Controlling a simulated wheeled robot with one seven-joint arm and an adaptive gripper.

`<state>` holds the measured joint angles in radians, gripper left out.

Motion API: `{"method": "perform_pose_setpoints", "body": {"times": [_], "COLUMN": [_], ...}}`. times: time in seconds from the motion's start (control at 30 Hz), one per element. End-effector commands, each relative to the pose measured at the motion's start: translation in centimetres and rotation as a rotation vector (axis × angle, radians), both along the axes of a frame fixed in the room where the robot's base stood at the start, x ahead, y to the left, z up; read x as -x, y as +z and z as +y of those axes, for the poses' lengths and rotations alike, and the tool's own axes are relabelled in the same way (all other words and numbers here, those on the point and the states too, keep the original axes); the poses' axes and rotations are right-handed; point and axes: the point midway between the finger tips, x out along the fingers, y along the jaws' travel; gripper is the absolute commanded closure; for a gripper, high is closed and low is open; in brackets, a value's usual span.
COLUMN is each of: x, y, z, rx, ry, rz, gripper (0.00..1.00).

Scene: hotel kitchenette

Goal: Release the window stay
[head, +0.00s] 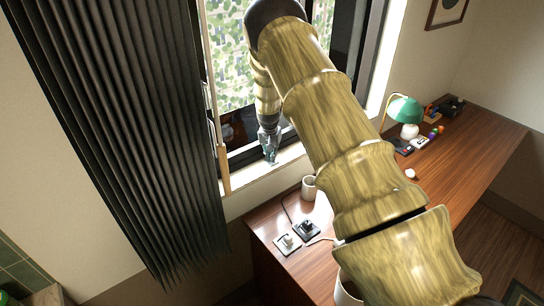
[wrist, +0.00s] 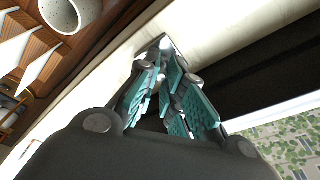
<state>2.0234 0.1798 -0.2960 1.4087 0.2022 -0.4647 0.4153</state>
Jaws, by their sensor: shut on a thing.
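The window (head: 235,60) has a dark frame and stands behind my arm in the head view. My gripper (head: 270,158) points down at the window's lower edge, just above the pale sill (head: 262,186). In the wrist view my gripper (wrist: 166,85) has its teal-padded fingers close together beside the sill and the dark frame (wrist: 255,85). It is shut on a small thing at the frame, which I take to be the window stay. The fingers hide most of the stay, so its shape and whether it is latched cannot be told.
A dark pleated curtain (head: 125,130) hangs at left. The wooden desk (head: 455,155) below the sill holds a white mug (head: 309,188), small black and white devices (head: 306,231), and a green lamp (head: 405,109). My arm covers part of the window and desk.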

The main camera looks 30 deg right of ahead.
Motion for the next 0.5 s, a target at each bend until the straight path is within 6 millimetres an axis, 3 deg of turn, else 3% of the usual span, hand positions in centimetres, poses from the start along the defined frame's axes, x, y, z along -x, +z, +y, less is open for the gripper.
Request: {"method": "perform_pose_setpoints", "body": {"times": [0.37, 0.4, 0.5], "x": [0.04, 0.04, 0.03], "y": [-0.04, -0.03, -0.03], "z": [0.02, 0.02, 0.02], "rx": [0.002, 0.002, 0.001], "ry": [0.0, 0.0, 0.0], "rz": [0.016, 0.016, 0.015], "gripper": [1.0, 0.88, 0.7]}}
